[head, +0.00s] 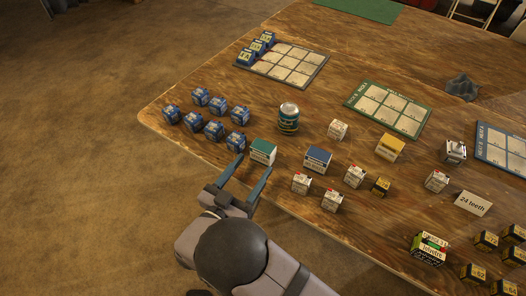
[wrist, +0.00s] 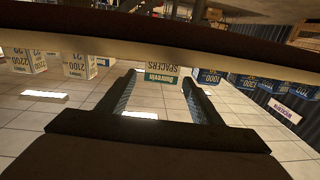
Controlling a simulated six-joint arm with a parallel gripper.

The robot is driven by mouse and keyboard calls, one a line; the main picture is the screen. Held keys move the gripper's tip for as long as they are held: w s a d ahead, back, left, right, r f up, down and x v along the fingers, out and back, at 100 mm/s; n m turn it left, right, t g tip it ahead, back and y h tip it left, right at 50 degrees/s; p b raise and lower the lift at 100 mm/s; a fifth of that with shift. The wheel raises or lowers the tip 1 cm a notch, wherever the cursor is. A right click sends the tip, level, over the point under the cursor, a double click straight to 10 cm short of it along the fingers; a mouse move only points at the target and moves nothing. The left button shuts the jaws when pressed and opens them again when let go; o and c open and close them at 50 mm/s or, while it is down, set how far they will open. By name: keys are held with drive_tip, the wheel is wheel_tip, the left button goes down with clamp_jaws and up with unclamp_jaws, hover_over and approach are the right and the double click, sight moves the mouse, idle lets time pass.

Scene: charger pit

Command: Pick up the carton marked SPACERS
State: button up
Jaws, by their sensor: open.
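The SPACERS carton (head: 263,151) is a small white box with a teal top, standing near the table's front edge in the head view. In the wrist view its teal and white label (wrist: 162,75) appears upside down and reads SPACERS. My gripper (head: 254,164) is open, its two fingers pointing at the carton. In the wrist view my gripper (wrist: 160,78) has the carton centred between its fingertips, with a gap on each side. I cannot tell whether the tips reach past its near face.
A blue-topped white carton (head: 317,160) and small white boxes (head: 301,183) stand to the right. A grid card (head: 283,66) lies farther back.

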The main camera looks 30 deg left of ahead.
sight(260, 156)
drive_tip(key=w, duration=0.6)
drive_tip(key=shift+w+a+p, duration=0.1)
drive_tip(key=shift+a+p, duration=0.15)
drive_tip(key=shift+p, duration=0.1)
drive_tip(key=shift+w+a+r+p, duration=0.15)
drive_tip(key=shift+w+a+p, duration=0.1)
drive_tip(key=shift+w, duration=1.05)
drive_tip(key=shift+w+a+r+p, duration=0.1)
drive_tip(key=shift+w+p, duration=0.15)
drive_tip(key=shift+w, duration=1.05)
drive_tip(key=shift+c, duration=0.3)
drive_tip(key=c, duration=0.8)
